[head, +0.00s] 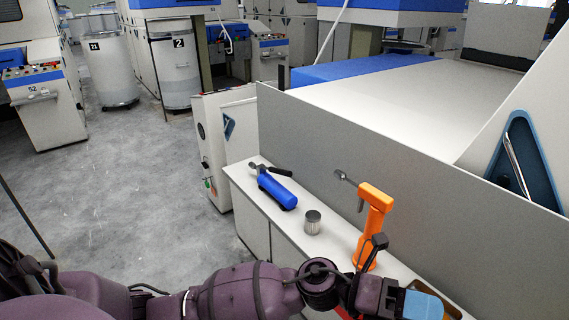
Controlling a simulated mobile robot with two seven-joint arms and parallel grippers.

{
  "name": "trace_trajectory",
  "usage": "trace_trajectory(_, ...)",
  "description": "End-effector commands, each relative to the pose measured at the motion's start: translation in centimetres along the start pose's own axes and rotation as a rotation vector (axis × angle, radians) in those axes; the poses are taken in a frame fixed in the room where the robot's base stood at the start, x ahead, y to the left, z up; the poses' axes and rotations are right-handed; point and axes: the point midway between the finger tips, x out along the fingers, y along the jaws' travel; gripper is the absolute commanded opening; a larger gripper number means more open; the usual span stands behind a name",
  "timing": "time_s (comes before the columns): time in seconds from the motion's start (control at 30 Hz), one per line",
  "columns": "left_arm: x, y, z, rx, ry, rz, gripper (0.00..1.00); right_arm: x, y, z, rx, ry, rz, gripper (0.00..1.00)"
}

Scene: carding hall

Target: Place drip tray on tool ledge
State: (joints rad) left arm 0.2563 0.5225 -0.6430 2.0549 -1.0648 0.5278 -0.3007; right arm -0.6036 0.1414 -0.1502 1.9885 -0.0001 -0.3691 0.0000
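The tool ledge (333,238) is a narrow pale shelf along a grey panel, running from the centre to the lower right. My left gripper (388,296) is over its near right part, seen from above and behind, so its fingers cannot be made out clearly. A blue rounded piece (424,305) shows at the gripper's far end, with a tan edge (428,287) beside it. I cannot tell whether either belongs to the drip tray, or whether they are held or resting. No drip tray can be clearly identified. My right gripper is out of view.
On the ledge are a blue-bodied tool (277,191), a small metal cylinder (312,222) and an upright orange tool (372,225) close to my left gripper. The grey panel (400,170) rises behind the ledge. Open floor (130,200) lies left.

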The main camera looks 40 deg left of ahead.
Motion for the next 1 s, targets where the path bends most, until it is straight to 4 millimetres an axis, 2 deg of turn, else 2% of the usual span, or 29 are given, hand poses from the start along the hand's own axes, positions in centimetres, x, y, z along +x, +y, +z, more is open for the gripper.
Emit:
trace_trajectory(0.2,-6.5,4.0,2.6,-0.497,-0.517,-0.030,0.36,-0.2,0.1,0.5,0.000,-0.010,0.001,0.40)
trace_trajectory(0.27,-9.0,5.5,2.7,-0.630,-0.659,-0.035,0.36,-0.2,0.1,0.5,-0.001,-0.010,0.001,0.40)
trace_trajectory(0.37,-13.7,8.5,1.8,-0.852,-0.897,-0.040,0.36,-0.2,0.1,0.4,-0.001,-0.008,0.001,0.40)
trace_trajectory(0.47,-18.8,11.3,-0.4,-1.071,-1.136,-0.050,0.36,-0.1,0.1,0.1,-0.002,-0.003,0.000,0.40)
trace_trajectory(0.6,-25.9,14.6,-5.8,-1.357,-1.460,-0.068,0.36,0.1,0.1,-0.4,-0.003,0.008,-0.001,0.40)
trace_trajectory(0.7,-29.8,15.9,-10.0,-1.520,-1.652,-0.086,0.36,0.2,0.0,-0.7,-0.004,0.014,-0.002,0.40)
trace_trajectory(0.83,-32.9,16.6,-14.2,-1.662,-1.818,-0.109,0.36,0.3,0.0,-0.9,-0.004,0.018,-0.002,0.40)
trace_trajectory(0.9,-33.8,16.7,-15.6,-1.703,-1.868,-0.118,0.36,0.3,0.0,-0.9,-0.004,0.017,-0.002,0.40)
trace_trajectory(1.0,-34.2,16.8,-16.4,-1.730,-1.898,-0.124,0.36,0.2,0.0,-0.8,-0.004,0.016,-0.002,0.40)
